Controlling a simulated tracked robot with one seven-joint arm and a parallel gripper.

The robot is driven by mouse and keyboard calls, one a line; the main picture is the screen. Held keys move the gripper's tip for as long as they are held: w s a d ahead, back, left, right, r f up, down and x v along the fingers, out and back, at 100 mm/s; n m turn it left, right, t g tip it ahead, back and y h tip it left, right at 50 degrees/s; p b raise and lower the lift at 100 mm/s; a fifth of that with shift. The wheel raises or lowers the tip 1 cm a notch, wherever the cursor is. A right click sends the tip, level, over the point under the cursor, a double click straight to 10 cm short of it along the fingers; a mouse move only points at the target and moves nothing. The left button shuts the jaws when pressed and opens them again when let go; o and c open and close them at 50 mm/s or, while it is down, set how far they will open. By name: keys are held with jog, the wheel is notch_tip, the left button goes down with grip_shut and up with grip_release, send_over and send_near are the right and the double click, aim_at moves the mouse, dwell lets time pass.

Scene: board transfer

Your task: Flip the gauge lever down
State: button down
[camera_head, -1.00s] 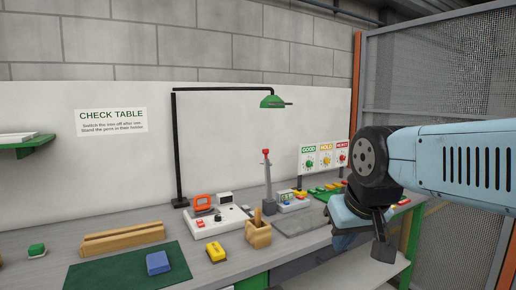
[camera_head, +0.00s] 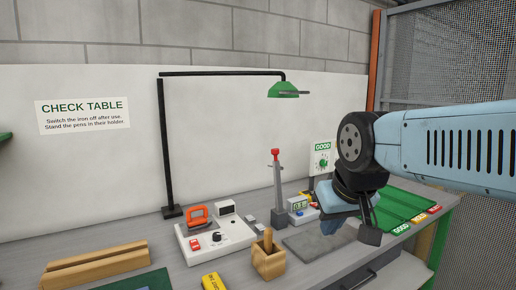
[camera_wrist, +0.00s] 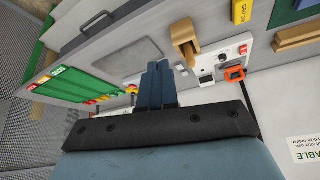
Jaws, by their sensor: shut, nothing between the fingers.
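A grey upright gauge stand (camera_head: 278,197) stands on the bench, with a red-knobbed lever (camera_head: 275,154) at its top pointing up. A small meter with a display (camera_head: 298,204) sits beside its base at the right. My gripper (camera_head: 369,232) is to the right of the stand, over the bench, apart from the lever. In the wrist view my gripper's two fingers (camera_wrist: 157,70) are together and hold nothing. I cannot make out the lever in the wrist view; the fingers and gripper body cover that part.
A white iron station (camera_head: 215,239) and a wooden pen holder (camera_head: 268,259) stand left of the gauge. A green lamp (camera_head: 285,88) overhangs the bench. A grey mat (camera_head: 312,240) lies in front of the stand. A green tray (camera_head: 400,205) lies at the right.

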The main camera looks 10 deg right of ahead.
jog(key=w+r+m+g+h, duration=0.1)
jog(key=w+r, duration=0.4)
jog(key=w, duration=0.4)
jog(key=w+r+m+g+h, duration=0.1)
jog(key=w+r+m, duration=0.1)
jog(key=w+r, duration=0.5)
jog(key=w+r+m+g+h, duration=0.1)
jog(key=w+r, duration=0.3)
jog(key=w, duration=0.7)
jog(key=w+a+f+m+g+h, duration=0.1)
jog(key=w+a, duration=0.4)
jog(key=w, duration=0.7)
jog(key=w+a+f+m+g+h, duration=0.2)
jog(key=w+a+f+m+h, duration=0.1)
jog(key=w, duration=0.9)
jog(key=shift+w+a+f+m+h, duration=0.35)
jog(key=shift+a+f+m, duration=0.4)
jog(key=shift+a+m, duration=0.6)
jog(key=shift+a, duration=0.1)
